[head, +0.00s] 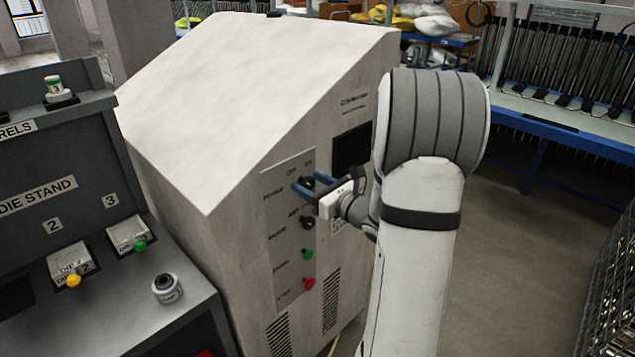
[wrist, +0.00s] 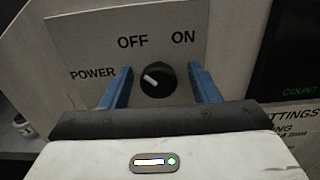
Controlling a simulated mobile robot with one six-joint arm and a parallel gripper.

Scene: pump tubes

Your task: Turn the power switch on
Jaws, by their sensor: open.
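The power switch is a black round knob on the machine's front panel, in the middle of the wrist view (wrist: 155,79). Its white mark points up and left, toward the OFF label. The ON label is up and right of it. In the head view the knob (head: 307,183) is at the top of the panel, partly hidden by my gripper. My gripper (head: 304,187) is open, with its blue fingers pointing at the panel. In the wrist view the fingers (wrist: 160,85) stand to the left and right of the knob, with gaps on both sides. I cannot tell how far the fingertips are from the panel.
Below on the panel are a black mode knob (head: 307,222), a green button (head: 307,254) and a red button (head: 309,284). A dark screen (head: 351,150) is right of the panel. The die stand (head: 185,300) stands close on the left. Open floor lies to the right.

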